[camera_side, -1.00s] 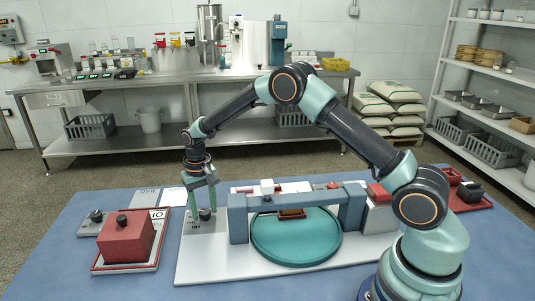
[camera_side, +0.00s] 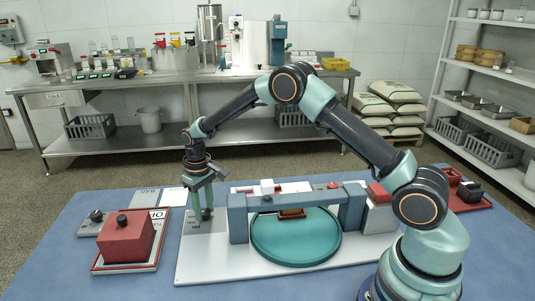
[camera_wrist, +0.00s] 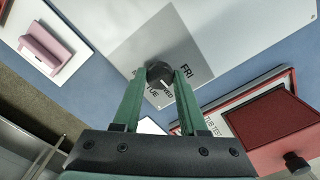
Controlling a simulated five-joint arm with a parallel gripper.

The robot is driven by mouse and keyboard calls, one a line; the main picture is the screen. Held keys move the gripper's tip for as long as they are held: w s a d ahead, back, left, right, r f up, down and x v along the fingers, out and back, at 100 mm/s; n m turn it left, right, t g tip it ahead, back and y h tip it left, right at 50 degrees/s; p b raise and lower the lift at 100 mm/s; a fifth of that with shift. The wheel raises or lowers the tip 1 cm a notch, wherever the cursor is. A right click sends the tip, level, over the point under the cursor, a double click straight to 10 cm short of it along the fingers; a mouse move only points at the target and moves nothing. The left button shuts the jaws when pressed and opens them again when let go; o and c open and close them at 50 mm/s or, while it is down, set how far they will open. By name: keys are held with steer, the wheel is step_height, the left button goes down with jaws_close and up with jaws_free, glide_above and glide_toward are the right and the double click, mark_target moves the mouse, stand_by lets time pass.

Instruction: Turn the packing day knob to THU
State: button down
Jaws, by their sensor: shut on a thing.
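The packing day knob (camera_wrist: 160,71) is a small dark round knob on a light grey panel (camera_wrist: 190,25). My gripper (camera_wrist: 160,77) is shut on it, one green finger on each side. A small light mark on the knob appears to point toward WED. I cannot read THU; the right finger covers the area between WED and FRI.
A red box with a black knob (camera_side: 125,235) stands in a tray left of my gripper. A teal round plate (camera_side: 296,238) under a blue-grey bridge (camera_side: 300,198) is to the right. Printed sheets (camera_side: 172,196) lie behind.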

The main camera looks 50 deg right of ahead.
mark_target(204, 211)
steer(key=shift+n, duration=1.1)
steer(key=shift+c, duration=2.2)
jaws_free()
step_height(204, 211, up, 12)
steer(key=shift+r, duration=0.1)
